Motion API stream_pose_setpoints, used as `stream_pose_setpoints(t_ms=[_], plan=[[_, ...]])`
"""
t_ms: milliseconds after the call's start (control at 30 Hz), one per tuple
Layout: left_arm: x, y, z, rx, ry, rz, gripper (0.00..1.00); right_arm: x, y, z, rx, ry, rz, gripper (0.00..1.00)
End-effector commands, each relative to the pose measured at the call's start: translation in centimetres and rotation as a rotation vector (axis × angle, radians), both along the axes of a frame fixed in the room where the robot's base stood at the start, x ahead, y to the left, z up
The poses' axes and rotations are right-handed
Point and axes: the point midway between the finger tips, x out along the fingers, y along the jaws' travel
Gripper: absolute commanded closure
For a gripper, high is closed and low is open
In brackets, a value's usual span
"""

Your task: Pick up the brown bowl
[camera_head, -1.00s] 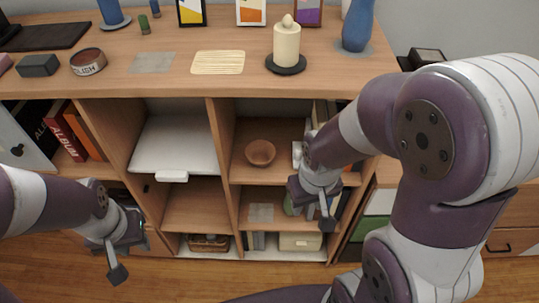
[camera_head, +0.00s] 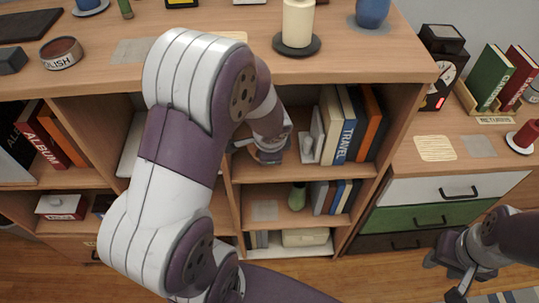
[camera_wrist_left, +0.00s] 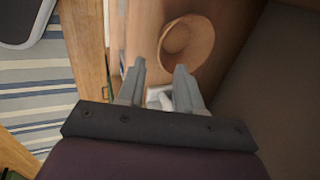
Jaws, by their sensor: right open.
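The brown bowl (camera_wrist_left: 187,48) shows in the left wrist view, just beyond my left fingertips and a little to their right. My left gripper (camera_wrist_left: 160,68) is open, with nothing held between its fingers. In the head view my left arm reaches into the upper right shelf compartment. My left gripper (camera_head: 265,152) is at its left part there, and the bowl cannot be made out behind the arm. My right gripper (camera_head: 443,278) is open and empty at the lower right, away from the shelf.
Upright books (camera_head: 345,125) and a white object (camera_head: 307,148) stand right of my left gripper in the compartment. A candle (camera_head: 298,22) stands on the shelf top (camera_head: 345,68). A lower cabinet with drawers (camera_head: 430,190) is at the right.

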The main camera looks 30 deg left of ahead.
Motion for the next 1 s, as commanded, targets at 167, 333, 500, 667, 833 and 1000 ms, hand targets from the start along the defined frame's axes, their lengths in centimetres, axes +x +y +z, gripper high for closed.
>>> stream_pose_setpoints(t_ms=[167, 333, 500, 667, 833, 1000], plan=[[0.6, 0.6, -2.3, 0.000, 0.002, 0.004, 0.65, 0.0, 0.0, -1.1, 0.000, 0.000, 0.000, 0.57], [1.4, 1.4, -5.3, -0.001, 0.003, 0.004, 0.65, 0.0, 0.0, -2.3, 0.000, 0.000, 0.000, 0.57], [1.9, 1.6, -6.1, -0.002, 0.000, 0.004, 0.65, 0.0, 0.0, -2.4, 0.000, 0.000, 0.000, 0.57], [1.9, 1.6, -6.0, -0.002, 0.000, 0.005, 0.68, 0.0, 0.0, -2.3, 0.000, 0.000, 0.000, 0.57], [1.9, 1.6, -6.0, -0.001, 0.000, 0.005, 1.00, 0.0, 0.0, -2.3, 0.000, 0.000, 0.000, 0.57], [1.8, 1.6, -6.0, -0.002, 0.001, 0.005, 1.00, 0.0, 0.0, -2.3, 0.000, 0.000, 0.000, 0.57]])
